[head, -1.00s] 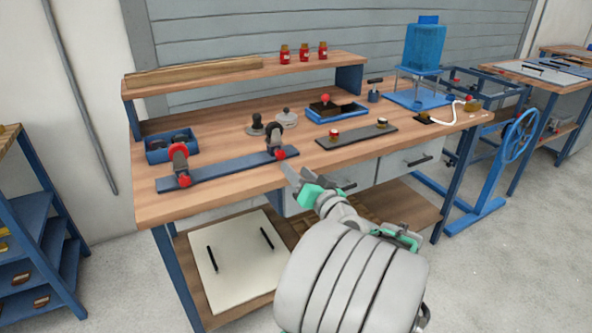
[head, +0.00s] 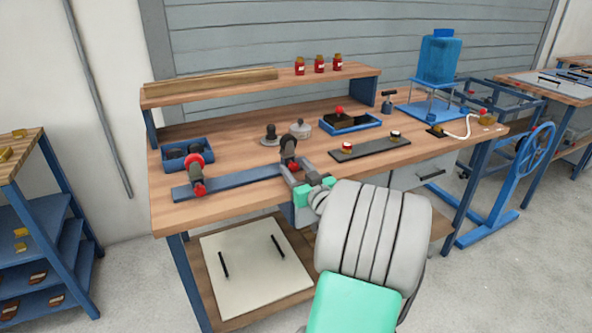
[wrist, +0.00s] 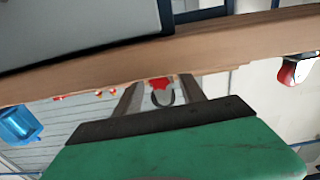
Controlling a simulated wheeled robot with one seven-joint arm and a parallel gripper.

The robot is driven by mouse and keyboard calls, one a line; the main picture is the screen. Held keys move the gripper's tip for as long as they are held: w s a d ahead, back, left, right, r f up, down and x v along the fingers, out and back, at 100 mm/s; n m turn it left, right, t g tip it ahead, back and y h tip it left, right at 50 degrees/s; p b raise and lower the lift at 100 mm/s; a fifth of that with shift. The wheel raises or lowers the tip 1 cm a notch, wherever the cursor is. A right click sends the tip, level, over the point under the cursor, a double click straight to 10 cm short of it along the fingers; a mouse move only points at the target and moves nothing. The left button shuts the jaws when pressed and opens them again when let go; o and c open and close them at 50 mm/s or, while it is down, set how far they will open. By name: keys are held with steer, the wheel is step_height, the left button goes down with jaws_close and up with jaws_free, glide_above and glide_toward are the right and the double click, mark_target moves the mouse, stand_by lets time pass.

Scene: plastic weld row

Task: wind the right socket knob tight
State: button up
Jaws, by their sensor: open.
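Two dark sockets with red knobs stand on a blue rail (head: 235,181) along the bench front. The left socket knob (head: 197,187) is clear of my arm. The right socket (head: 288,150) is at the rail's right end; its red knob is mostly hidden by my gripper in the head view. My gripper (head: 294,173) is open at the bench front edge, right at this socket. In the wrist view, the right socket knob (wrist: 160,84) shows red between the two spread fingers (wrist: 160,95), with a dark curved part below it. Whether the fingers touch it cannot be told.
A dark strip (head: 370,149) with two small knobs lies right of the gripper. A blue bin (head: 187,157), a blue tray (head: 350,126) and a blue tank (head: 439,62) stand on the bench. Red jars (head: 319,64) stand on the raised shelf.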

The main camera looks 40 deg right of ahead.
jaws_close()
stand_by(0.5)
